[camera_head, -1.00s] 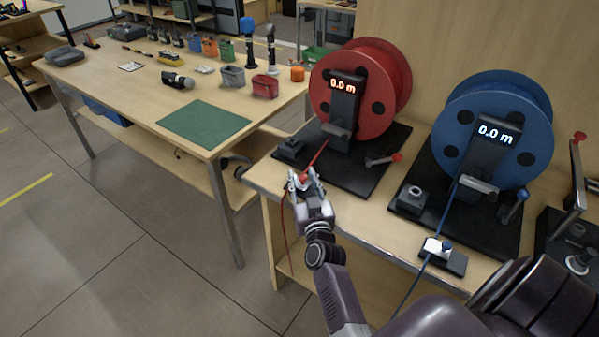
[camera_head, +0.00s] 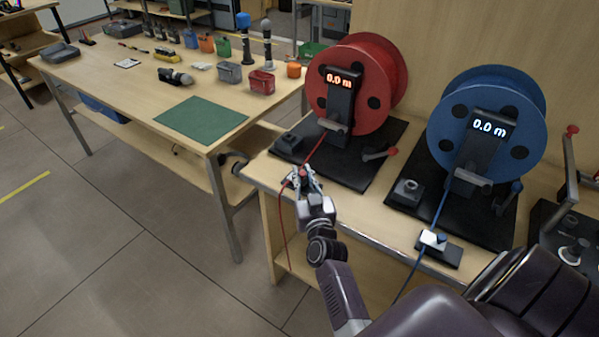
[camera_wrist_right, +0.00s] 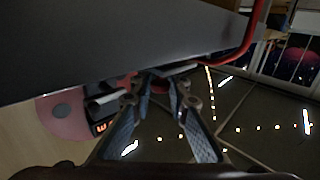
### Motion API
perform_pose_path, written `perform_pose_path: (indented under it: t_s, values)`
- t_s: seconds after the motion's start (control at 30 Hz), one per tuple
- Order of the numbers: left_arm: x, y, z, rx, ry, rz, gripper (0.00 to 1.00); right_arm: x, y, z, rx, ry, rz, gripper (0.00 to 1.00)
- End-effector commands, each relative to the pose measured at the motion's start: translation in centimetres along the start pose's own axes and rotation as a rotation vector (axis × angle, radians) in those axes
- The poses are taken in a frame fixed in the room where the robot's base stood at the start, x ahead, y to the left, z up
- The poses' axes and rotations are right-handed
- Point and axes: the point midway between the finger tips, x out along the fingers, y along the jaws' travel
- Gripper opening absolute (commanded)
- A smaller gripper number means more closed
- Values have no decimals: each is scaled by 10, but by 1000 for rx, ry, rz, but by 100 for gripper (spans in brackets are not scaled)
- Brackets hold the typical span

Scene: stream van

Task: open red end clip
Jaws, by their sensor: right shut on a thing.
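The red reel (camera_head: 383,75) stands on a black base at the bench's left end, its display reading 0.0 m. A red cable (camera_head: 317,151) runs from it to the front edge and hangs down. My right gripper (camera_head: 303,178) is at that edge, shut on the red end clip, which it mostly hides in the head view. In the right wrist view my two fingers (camera_wrist_right: 168,84) converge at a dark edge, and the red cable (camera_wrist_right: 253,32) shows at top right. Whether the clip is open cannot be seen. My left gripper is not in view.
A table with a green mat (camera_head: 200,119), small bins and tools stands at left. The floor between is clear.

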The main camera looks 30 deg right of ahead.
Motion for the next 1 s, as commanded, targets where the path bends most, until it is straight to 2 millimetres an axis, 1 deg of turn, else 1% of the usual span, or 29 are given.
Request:
perform_pose_path:
  t_s: [0.03, 0.17, 0.43, 0.47, 0.6, 0.87, 1.0]
  values:
    - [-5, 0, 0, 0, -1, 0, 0, -6, 7, 0, -6, -4, 2, 0]
    - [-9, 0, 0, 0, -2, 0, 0, -16, 16, 0, -5, -4, 0, 0]
    - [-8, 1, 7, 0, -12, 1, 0, -16, 17, 0, -1, -1, 0, 0]
    - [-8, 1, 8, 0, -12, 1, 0, -16, 17, 0, -1, -1, 0, 18]
    - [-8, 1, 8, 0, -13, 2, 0, -16, 16, 0, -1, -1, 0, 33]
    - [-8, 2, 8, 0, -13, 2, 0, -16, 16, 0, -1, -1, 0, 33]
    - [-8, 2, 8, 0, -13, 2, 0, -24, 16, 1, -1, -2, 0, 33]
